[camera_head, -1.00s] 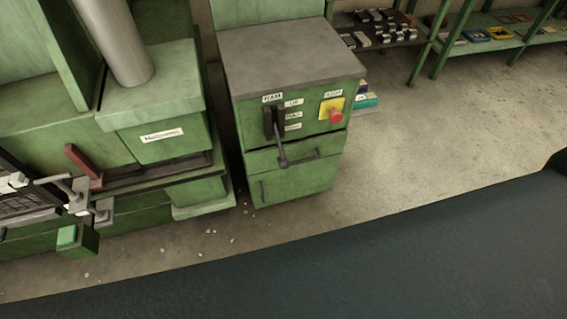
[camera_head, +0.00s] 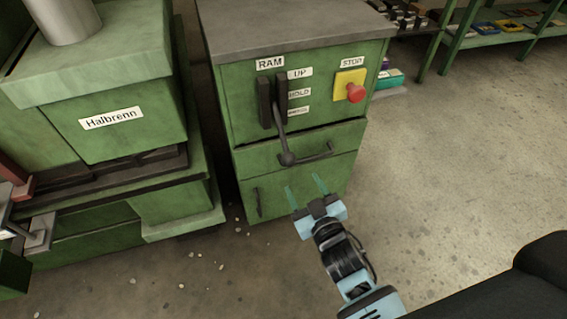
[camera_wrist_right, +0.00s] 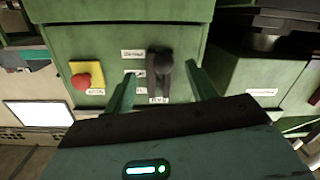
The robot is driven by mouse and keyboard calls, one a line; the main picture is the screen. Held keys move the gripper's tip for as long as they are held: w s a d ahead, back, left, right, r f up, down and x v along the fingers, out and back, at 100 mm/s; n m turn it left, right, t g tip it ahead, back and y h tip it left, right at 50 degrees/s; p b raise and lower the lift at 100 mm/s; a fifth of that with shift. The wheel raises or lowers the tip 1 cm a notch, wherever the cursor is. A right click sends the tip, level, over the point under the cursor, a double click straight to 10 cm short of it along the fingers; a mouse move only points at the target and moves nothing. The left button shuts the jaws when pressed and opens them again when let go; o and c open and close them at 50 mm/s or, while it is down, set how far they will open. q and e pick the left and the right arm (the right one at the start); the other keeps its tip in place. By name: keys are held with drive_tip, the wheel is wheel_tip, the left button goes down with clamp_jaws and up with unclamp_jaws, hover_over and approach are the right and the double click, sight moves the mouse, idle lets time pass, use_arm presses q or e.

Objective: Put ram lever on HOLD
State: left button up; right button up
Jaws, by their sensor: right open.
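The ram lever (camera_head: 281,132) sits in a dark slotted mount under the RAM label on the green cabinet's front. Its arm points down and its round dark knob (camera_head: 287,158) hangs below the lowest label. The labels beside it read UP, HOLD (camera_head: 299,92) and a third too small to read. My right gripper (camera_head: 304,190) is open and empty, below and in front of the knob, apart from it. In the right wrist view the lever (camera_wrist_right: 160,75) appears between the two green fingers. My left gripper is not in view.
A yellow plate with a red STOP button (camera_head: 355,92) is right of the lever. A drawer handle (camera_head: 318,153) lies just right of the knob. The machine labelled Halbrenn (camera_head: 111,119) stands left. The floor (camera_head: 450,160) to the right is clear.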

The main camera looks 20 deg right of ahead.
sight(286, 154)
drive_tip(key=w, duration=0.1)
drive_tip(key=w+b, duration=0.1)
drive_tip(key=w+r+t, duration=0.1)
drive_tip(key=shift+w+a, duration=0.3)
drive_tip(key=shift+a, duration=0.1)
drive_tip(key=w, duration=0.2)
drive_tip(key=w+b, duration=0.1)
drive_tip(key=w, duration=0.1)
drive_tip(key=w+b, duration=0.1)
drive_tip(key=w, duration=0.1)
drive_tip(key=shift+w+a, duration=0.25)
drive_tip(key=shift+w, duration=0.6)
drive_tip(key=shift+c, duration=0.7)
clamp_jaws()
